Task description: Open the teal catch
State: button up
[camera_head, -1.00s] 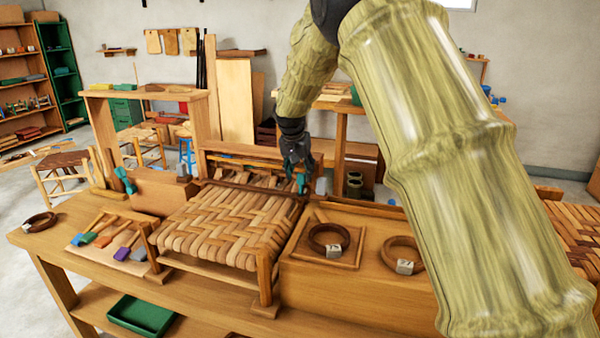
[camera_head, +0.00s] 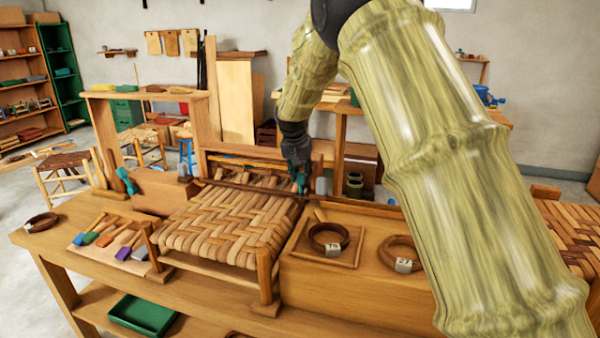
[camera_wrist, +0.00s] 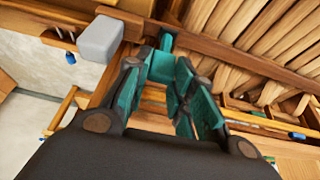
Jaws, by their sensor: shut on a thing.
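The teal catch (camera_wrist: 162,66) stands at the wooden bar across the back of the woven bark seat (camera_head: 232,228). In the wrist view it sits between the two fingers of my gripper (camera_wrist: 165,72), and its top meets the dark brown bar (camera_wrist: 215,48). My gripper is shut on it. In the head view my gripper (camera_head: 301,178) reaches down to the seat's back right corner, and only a little teal shows there. A second teal catch (camera_head: 126,181) stands at the left end of the bar, apart from my gripper. The fingers hide part of the held catch.
A grey block (camera_wrist: 101,39) is close beside my gripper. Wooden rings with tags (camera_head: 328,239) lie right of the seat. Mallets with coloured heads (camera_head: 105,238) lie on a board at the left. A green tray (camera_head: 141,314) is on the lower shelf.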

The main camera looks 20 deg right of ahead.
jog(key=shift+w+r, duration=0.15)
jog(key=shift+r, duration=0.25)
jog(key=shift+w+d+r+p, duration=0.1)
jog(key=shift+w+r+p, duration=0.1)
jog(key=shift+p, duration=0.85)
jog(key=shift+w+d+f+g+y+p, duration=0.2)
jog(key=shift+g+y+p, duration=0.25)
jog(key=shift+p, duration=0.6)
